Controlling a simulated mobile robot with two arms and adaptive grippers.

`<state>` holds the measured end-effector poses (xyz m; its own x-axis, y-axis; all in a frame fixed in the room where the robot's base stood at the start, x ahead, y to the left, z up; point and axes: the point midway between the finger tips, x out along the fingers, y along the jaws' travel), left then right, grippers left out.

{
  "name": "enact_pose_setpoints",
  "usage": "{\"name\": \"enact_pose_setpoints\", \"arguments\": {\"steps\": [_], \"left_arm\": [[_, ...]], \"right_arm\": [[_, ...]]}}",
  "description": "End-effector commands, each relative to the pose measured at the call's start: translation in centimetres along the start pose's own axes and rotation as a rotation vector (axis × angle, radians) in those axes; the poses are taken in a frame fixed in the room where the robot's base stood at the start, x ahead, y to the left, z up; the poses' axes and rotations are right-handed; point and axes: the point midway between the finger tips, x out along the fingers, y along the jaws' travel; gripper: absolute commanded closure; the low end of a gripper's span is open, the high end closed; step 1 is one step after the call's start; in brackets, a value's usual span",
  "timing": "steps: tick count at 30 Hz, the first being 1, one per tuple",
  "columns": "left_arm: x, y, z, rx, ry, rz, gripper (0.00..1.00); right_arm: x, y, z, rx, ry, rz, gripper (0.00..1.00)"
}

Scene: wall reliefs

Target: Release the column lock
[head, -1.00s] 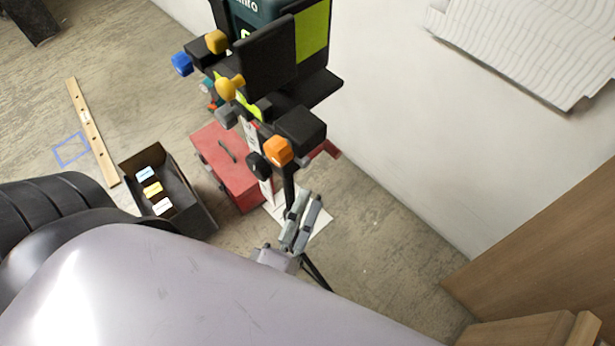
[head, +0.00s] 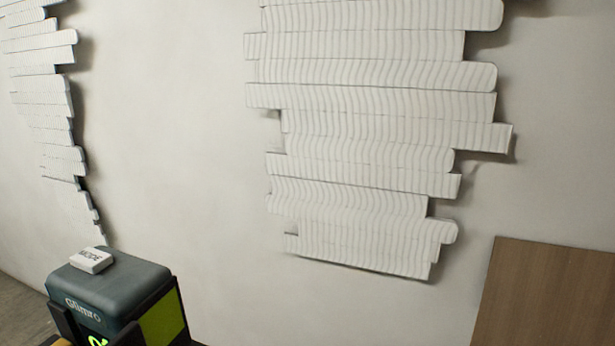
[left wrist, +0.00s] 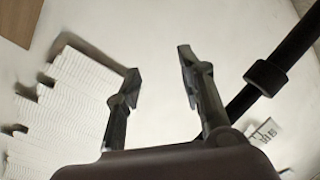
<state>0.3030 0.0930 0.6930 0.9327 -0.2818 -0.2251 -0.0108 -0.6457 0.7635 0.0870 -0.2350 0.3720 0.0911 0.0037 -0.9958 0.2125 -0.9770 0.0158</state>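The head view shows the top of a dark teal device (head: 115,290) with a lime-green side, at the lower left. The column under it and any lock knob are cut off, apart from a sliver of yellow at the bottom edge. In the left wrist view a black pole (left wrist: 290,48) with a thicker black collar (left wrist: 266,78) runs diagonally at the right. I cannot tell whether the collar is the lock. My left gripper (left wrist: 158,68) is open and empty, its fingers apart; the pole passes beside the right finger, not between them. My right gripper is not in view.
White ribbed reliefs (head: 370,130) hang on the pale wall (head: 175,130). A small white block (head: 91,260) lies on the device. A wooden panel (head: 545,295) stands at the lower right. A white tag with dark writing (left wrist: 264,131) shows beside the pole.

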Motion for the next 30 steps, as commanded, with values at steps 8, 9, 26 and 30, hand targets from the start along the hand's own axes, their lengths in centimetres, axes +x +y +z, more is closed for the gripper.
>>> {"name": "enact_pose_setpoints", "arguments": {"steps": [8, 9, 26, 30], "left_arm": [[-1.4, -15.2, 8.3, 0.375, -0.364, -0.264, 0.64], [-2.2, -17.4, 9.3, 0.42, -0.425, -0.302, 0.64], [-16.7, -33.3, 17.1, 0.723, -1.119, -0.62, 0.64], [-17.1, -33.5, 17.1, 0.726, -1.133, -0.624, 0.64]], "right_arm": [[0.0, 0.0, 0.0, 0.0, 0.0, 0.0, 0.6], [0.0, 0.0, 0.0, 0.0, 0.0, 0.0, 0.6], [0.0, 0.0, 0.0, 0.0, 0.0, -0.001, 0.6], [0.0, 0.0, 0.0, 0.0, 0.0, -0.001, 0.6]]}}
